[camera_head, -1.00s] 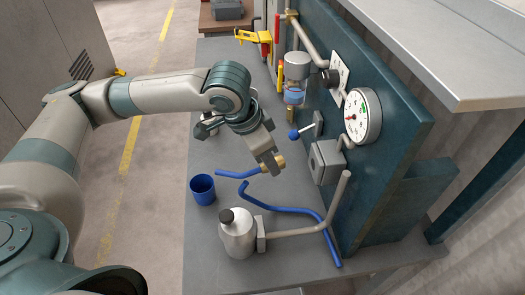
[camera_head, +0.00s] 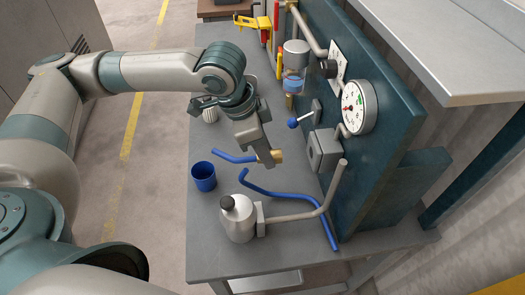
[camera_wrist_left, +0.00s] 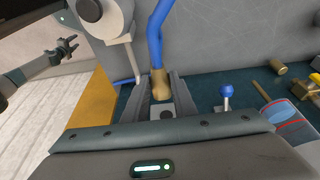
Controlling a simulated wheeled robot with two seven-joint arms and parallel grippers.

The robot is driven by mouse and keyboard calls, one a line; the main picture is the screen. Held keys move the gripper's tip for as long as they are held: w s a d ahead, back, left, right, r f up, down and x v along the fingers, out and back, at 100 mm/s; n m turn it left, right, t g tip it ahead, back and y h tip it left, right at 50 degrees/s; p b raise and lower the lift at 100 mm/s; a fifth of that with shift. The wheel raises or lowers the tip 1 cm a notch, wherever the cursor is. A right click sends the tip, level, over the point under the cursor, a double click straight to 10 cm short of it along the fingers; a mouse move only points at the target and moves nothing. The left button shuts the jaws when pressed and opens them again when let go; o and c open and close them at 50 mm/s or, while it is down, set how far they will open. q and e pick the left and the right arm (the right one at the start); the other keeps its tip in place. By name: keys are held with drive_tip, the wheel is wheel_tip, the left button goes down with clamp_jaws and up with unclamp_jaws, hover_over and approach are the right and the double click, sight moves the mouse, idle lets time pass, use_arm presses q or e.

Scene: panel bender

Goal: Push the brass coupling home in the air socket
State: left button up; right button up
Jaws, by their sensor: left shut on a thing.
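My left gripper (camera_head: 266,158) is shut on the brass coupling (camera_head: 278,157), with a blue hose (camera_head: 233,156) running from it. In the left wrist view the coupling (camera_wrist_left: 160,84) sits between the two fingers. Beyond it there, partly hidden, is a grey block with a dark opening (camera_wrist_left: 167,113), which looks like the air socket. In the head view the grey box (camera_head: 323,152) on the teal panel stands right of the coupling, and a gap shows between them. My right gripper (camera_wrist_left: 67,48) shows small in the left wrist view, its fingers apart and empty.
A blue cup (camera_head: 204,178), a white bottle (camera_head: 238,218) and a bent grey pipe (camera_head: 300,215) stand nearby. A longer blue hose (camera_head: 295,210) lies on the grey bench. A blue-knobbed lever (camera_head: 293,123) and a gauge (camera_head: 358,107) are on the panel.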

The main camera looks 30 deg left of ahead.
use_arm(q)
drive_tip(key=w+d+b, duration=0.2)
drive_tip(key=w+d, duration=0.1)
drive_tip(key=d, duration=0.2)
drive_tip(key=shift+w, duration=0.2)
idle(0.3)
idle(0.8)
drive_tip(key=shift+p, duration=0.3)
idle(0.9)
drive_tip(key=shift+p, duration=1.05)
idle(0.5)
drive_tip(key=shift+w+d+p, duration=0.3)
drive_tip(key=shift+d, duration=0.2)
idle(0.7)
drive_tip(key=o, duration=1.1)
drive_tip(key=shift+c, duration=0.2)
